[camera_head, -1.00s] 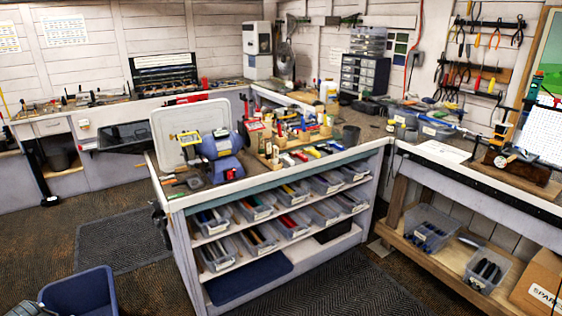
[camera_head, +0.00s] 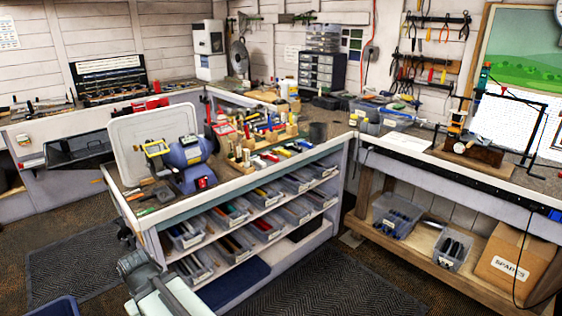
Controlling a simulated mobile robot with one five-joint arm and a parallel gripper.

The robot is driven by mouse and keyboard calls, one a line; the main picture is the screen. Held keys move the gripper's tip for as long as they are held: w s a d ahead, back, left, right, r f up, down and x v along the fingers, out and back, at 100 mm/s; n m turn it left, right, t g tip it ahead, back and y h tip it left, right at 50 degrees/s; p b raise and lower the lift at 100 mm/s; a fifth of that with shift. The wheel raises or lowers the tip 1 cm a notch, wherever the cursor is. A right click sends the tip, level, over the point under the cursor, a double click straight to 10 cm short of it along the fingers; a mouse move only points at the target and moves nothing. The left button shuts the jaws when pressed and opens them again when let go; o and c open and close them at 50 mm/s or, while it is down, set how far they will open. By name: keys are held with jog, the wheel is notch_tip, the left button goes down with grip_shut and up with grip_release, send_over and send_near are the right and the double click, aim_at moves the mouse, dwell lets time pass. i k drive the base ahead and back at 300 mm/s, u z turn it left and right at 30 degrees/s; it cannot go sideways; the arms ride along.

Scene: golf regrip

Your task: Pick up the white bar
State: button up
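I cannot pick out a white bar with certainty in the head view. Pale parts of my own arm show at the bottom left, in front of the island workbench (camera_head: 262,181). The fingertips of my gripper do not show, so I cannot see what they hold.
A blue bench grinder (camera_head: 190,155) stands on the island with a pale upright panel (camera_head: 125,135) behind it. Shelves below hold several clear bins (camera_head: 228,213). A right-hand bench (camera_head: 440,182) has a cardboard box (camera_head: 512,262) underneath. Dark mats (camera_head: 345,285) lie on open floor.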

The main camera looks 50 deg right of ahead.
aim_at(246, 153)
jog(key=z, duration=0.25)
jog(key=i, duration=1)
jog(key=u, duration=0.05)
